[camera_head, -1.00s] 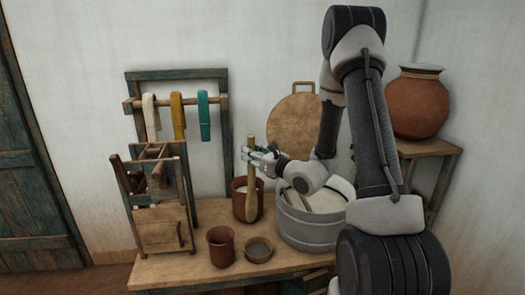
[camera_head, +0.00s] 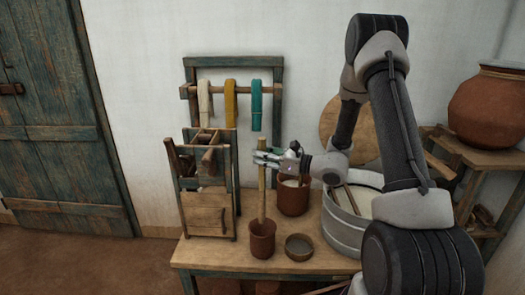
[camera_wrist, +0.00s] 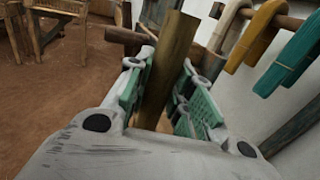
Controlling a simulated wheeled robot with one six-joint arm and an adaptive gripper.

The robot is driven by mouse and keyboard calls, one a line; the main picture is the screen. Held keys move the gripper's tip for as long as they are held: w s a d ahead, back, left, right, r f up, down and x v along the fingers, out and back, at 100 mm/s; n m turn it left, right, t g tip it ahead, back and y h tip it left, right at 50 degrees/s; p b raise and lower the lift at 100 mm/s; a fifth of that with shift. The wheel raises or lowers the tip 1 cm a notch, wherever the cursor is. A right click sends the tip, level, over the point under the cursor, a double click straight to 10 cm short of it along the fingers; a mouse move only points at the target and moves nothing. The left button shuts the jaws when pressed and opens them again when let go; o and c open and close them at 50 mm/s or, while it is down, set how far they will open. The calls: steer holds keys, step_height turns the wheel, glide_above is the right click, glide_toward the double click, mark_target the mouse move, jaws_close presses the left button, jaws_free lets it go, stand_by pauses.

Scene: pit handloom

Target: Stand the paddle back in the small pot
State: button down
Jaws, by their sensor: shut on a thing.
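The paddle (camera_head: 262,190) is a long wooden stick, held upright. My gripper (camera_head: 268,158) is shut on its upper part; in the wrist view the paddle (camera_wrist: 168,70) stands between the two green-padded fingers (camera_wrist: 165,95). The small pot (camera_head: 262,241) is a reddish-brown cup on the table, directly below the paddle. The paddle's lower end meets the pot's mouth and seems to pass inside the rim; its tip is hidden, so I cannot tell whether it touches the bottom.
A larger brown pot (camera_head: 293,198) with pale contents stands just behind. A small bowl (camera_head: 299,247) and a grey tub (camera_head: 345,232) are to the right on the table (camera_head: 225,256). A wooden frame box (camera_head: 208,213) stands left. Coloured yarn hanks (camera_head: 231,103) hang behind.

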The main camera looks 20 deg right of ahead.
mark_target(265, 194)
steer(key=shift+f, duration=7.7)
steer(key=c, duration=1.2)
jaws_free()
steer(key=shift+o, duration=0.2)
steer(key=shift+d, duration=0.1)
